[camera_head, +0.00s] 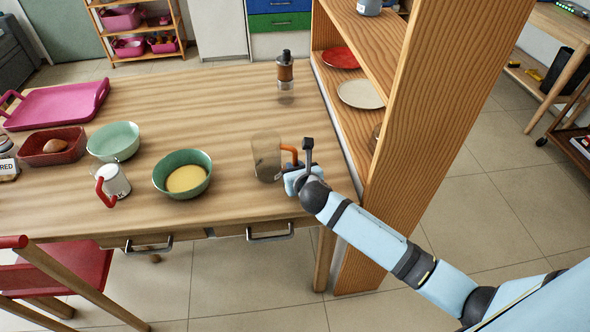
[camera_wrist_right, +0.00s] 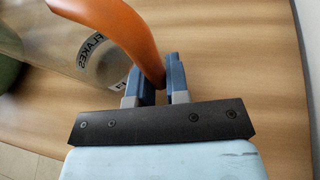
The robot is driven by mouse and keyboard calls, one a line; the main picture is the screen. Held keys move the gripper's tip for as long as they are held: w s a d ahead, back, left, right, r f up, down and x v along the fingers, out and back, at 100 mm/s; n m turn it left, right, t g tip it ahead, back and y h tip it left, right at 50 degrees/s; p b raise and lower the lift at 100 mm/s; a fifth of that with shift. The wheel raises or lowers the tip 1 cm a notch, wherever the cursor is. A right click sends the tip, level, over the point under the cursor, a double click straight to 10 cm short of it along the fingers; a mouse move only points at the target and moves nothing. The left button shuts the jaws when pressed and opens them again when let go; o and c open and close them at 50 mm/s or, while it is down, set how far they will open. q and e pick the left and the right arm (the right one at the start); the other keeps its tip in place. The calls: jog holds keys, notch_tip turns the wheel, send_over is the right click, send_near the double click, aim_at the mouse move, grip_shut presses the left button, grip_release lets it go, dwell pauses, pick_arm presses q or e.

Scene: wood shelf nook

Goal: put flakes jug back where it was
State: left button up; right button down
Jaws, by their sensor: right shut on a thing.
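The flakes jug (camera_head: 266,157) is a clear jug with an orange handle, near the table's right front. In the right wrist view the jug (camera_wrist_right: 100,60) shows a FLAKES label and its orange handle (camera_wrist_right: 128,32). My right gripper (camera_head: 293,170) is shut on the handle; in the wrist view its two fingers (camera_wrist_right: 160,82) stand on either side of the handle. The jug looks upright; I cannot tell whether its base touches the table. My left gripper is not in view.
A green bowl with yellow contents (camera_head: 170,190) stands left of the jug. The wooden shelf (camera_head: 425,100) borders the table's right.

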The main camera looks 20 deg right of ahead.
jog(key=c, duration=1.1)
grip_release()
